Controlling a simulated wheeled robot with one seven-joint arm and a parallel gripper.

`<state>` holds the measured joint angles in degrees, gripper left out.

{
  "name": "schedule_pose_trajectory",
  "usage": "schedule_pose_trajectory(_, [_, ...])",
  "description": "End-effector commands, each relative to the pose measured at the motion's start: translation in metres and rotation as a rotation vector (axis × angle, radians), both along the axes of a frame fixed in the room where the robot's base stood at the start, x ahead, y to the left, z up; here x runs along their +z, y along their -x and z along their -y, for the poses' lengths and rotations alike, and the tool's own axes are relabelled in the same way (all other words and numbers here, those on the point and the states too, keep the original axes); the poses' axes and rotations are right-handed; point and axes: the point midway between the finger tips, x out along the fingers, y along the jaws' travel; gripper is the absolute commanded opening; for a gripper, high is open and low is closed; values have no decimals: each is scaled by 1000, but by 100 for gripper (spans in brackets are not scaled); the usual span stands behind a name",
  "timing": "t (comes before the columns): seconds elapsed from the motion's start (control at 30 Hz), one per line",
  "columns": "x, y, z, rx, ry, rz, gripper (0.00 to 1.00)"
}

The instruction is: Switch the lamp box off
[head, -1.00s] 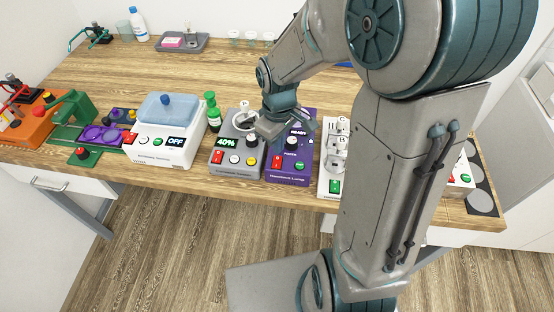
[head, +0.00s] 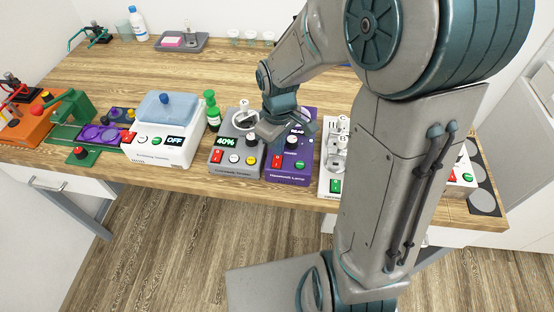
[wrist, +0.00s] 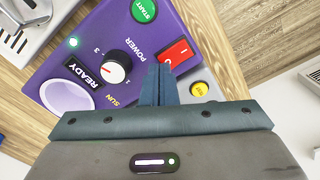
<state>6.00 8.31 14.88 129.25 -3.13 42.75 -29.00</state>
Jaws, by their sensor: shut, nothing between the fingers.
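The lamp box (head: 289,176) is purple and stands near the table's front edge, partly under my arm in the head view. In the wrist view its purple top (wrist: 115,38) carries a red rocker switch (wrist: 178,53), a white-capped black knob (wrist: 115,67) and a display (wrist: 87,72) reading READY. A small green light (wrist: 73,42) glows beside the display. My gripper (wrist: 157,70) is shut and empty. Its fingertips are over the box, just left of the red switch in the wrist view; I cannot tell whether they touch it.
A green START button (wrist: 144,10) and a yellow TEST button (wrist: 200,88) sit near the switch. A grey box (head: 237,160) showing 40% stands close on the left. A white device (head: 328,180) stands on the right, partly behind my arm. The rear table is mostly clear.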

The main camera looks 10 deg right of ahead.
Motion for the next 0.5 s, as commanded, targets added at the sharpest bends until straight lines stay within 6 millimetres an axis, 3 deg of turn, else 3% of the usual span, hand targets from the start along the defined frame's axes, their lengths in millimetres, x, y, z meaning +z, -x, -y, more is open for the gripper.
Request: schedule_pose_trajectory(0.5, [-6,0,0,0,1,-1,0])
